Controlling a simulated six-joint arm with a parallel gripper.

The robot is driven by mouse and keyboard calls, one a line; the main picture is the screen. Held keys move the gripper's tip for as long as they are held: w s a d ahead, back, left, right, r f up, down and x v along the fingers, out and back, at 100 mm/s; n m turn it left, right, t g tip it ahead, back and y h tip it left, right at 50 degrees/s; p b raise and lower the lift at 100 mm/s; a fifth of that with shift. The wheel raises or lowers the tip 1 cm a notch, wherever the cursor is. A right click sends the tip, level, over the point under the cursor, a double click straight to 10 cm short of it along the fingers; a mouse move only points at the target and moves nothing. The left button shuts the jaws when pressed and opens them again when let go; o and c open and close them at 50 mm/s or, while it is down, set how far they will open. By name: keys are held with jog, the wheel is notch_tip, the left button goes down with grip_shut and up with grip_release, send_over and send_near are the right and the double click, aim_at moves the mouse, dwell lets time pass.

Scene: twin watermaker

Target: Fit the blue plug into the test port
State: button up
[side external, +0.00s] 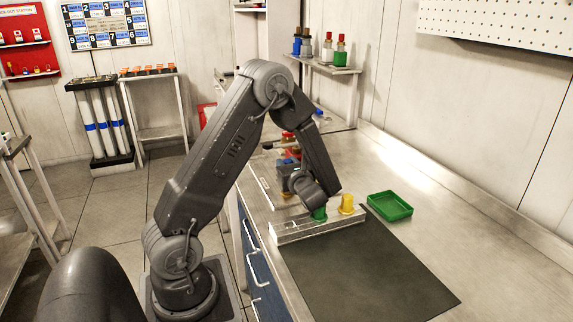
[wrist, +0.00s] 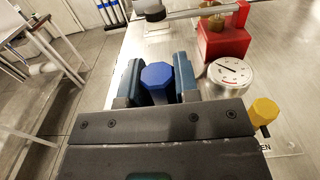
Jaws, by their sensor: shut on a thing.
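The blue plug (wrist: 158,78) has a faceted head and sits between the two blue fingers of my gripper (wrist: 158,64) in the wrist view. The fingers are shut on it from left and right. In the side view my gripper is at the end of the arm, mostly hidden behind the wrist, beside the metal rail, and the plug cannot be made out clearly. I cannot pick out the test port opening in either view. What lies under the plug is hidden by the plug and the fingers.
A round gauge (wrist: 230,75) and a red block (wrist: 222,38) with a brass fitting stand right of my gripper. A yellow plug (side external: 347,204) and a green plug (side external: 319,214) stand at the metal rail (side external: 320,228). A green tray (side external: 390,206) and clear dark mat (side external: 370,265) lie nearby.

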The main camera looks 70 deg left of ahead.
jog(key=shift+f, duration=0.35)
